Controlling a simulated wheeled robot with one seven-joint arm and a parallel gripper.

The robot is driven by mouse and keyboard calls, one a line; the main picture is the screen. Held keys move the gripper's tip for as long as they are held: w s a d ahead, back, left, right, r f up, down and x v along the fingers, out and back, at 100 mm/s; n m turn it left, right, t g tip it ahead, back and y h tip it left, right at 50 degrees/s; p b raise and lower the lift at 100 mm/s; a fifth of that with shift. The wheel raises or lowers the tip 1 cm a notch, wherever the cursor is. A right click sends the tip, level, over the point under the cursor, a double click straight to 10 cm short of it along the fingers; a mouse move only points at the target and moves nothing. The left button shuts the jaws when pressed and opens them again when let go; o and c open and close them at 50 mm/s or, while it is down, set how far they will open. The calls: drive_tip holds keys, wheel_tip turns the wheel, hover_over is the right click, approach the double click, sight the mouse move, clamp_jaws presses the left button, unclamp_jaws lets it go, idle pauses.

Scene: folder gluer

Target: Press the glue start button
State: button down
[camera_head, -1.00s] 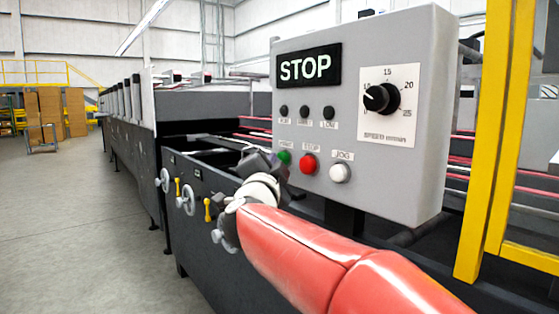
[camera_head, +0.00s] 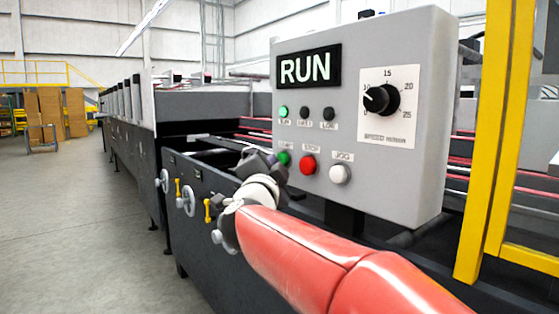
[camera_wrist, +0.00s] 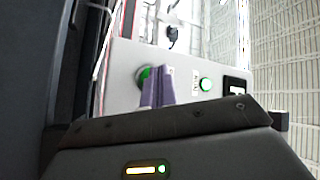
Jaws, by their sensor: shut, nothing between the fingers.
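The grey control panel (camera_head: 350,60) stands in front of me. Its display (camera_head: 308,67) reads RUN, and a small lamp (camera_head: 283,111) under it is lit green. The green button (camera_head: 284,158) sits at the lower left, beside a red button (camera_head: 308,165) and a white button (camera_head: 340,174). My gripper (camera_head: 272,160) is shut and its tips are at the green button. In the wrist view the shut fingers (camera_wrist: 157,88) overlap the green button (camera_wrist: 143,77), hiding part of it. I cannot tell whether they touch. The lit green lamp (camera_wrist: 206,84) shows there too.
A speed dial (camera_head: 381,99) is at the panel's right, its pointer near 10. A yellow guard frame (camera_head: 486,150) rises right of the panel. The dark machine (camera_head: 215,185) with handwheels runs left and back. Open floor (camera_head: 90,215) lies left.

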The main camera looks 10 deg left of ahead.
drive_tip(key=shift+s+a, duration=0.35)
drive_tip(key=shift+s, duration=0.05)
drive_tip(key=shift+s+a+p, duration=0.55)
drive_tip(key=shift+s+a, duration=1.1)
drive_tip(key=shift+s, duration=0.25)
drive_tip(key=s+d+f+n+g+y, duration=0.2)
drive_tip(key=d+f+n+g+y, duration=0.15)
drive_tip(key=d, duration=0.35)
drive_tip(key=s+d+f+n+g+y, duration=0.1)
drive_tip(key=d+f+n+g+y, duration=0.1)
drive_tip(key=d+n, duration=0.4)
drive_tip(key=s+d+f+n+g+h, duration=0.1)
drive_tip(key=s+d+f+g+h, duration=0.6)
drive_tip(key=s+d+f, duration=1.4)
wheel_tip(320, 180, down, 3)
drive_tip(key=shift+s+d+r+g, duration=0.1)
drive_tip(key=shift+s+d+g, duration=0.25)
drive_tip(key=shift+s+g, duration=0.8)
drive_tip(key=shift+w, duration=0.2)
